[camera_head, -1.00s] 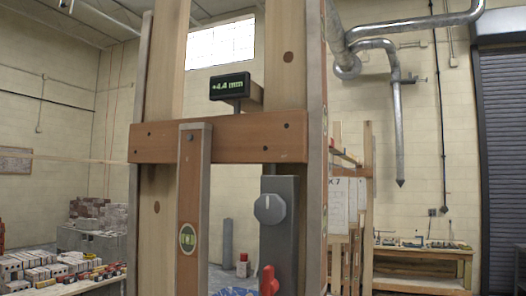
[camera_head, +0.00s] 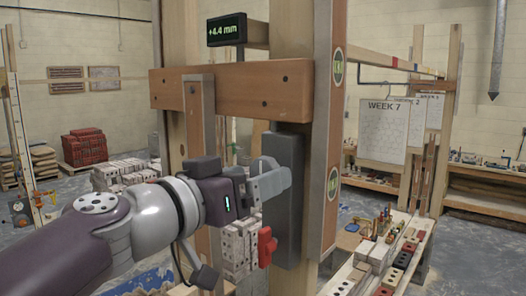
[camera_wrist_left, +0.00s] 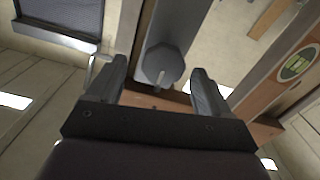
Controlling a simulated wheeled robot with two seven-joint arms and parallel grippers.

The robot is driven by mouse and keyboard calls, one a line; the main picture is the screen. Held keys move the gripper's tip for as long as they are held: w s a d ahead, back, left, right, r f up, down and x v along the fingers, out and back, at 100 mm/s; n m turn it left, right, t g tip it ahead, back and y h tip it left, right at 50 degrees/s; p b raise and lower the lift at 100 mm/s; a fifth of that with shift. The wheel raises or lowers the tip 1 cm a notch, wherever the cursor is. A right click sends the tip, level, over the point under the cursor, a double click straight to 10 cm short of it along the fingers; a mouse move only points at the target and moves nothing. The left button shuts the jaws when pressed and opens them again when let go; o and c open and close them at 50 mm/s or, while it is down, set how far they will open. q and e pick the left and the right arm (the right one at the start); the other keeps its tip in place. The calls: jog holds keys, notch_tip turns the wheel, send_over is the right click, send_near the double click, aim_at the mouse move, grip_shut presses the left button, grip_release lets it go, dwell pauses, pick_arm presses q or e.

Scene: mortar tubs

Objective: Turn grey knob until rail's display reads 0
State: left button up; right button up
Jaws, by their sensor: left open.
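The display (camera_head: 227,29) above the wooden rail (camera_head: 232,92) reads +4.4 mm in green. The grey knob (camera_wrist_left: 164,62) shows in the left wrist view, with a pale pointer mark on its face, on a dark grey upright box (camera_head: 285,200). In the head view my left gripper covers the knob. My left gripper (camera_head: 270,181) is open in front of the box. In the left wrist view its fingers (camera_wrist_left: 158,84) stand on either side of the knob, with gaps; I cannot tell whether they reach around it. My right gripper is not in view.
A red handle (camera_head: 266,246) sits on the box below my gripper. Wooden posts (camera_head: 290,40) with level vials stand around the rail. A bench with bricks and tools (camera_head: 385,255) is at the right. Brick stacks (camera_head: 88,147) stand behind at the left.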

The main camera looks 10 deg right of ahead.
pick_arm(q)
jog(key=shift+x, duration=1.1)
jog(key=shift+w+a, duration=0.1)
jog(key=shift+a, duration=0.45)
jog(key=shift+d, duration=0.35)
jog(key=c, duration=1)
jog(key=shift+c, duration=0.2)
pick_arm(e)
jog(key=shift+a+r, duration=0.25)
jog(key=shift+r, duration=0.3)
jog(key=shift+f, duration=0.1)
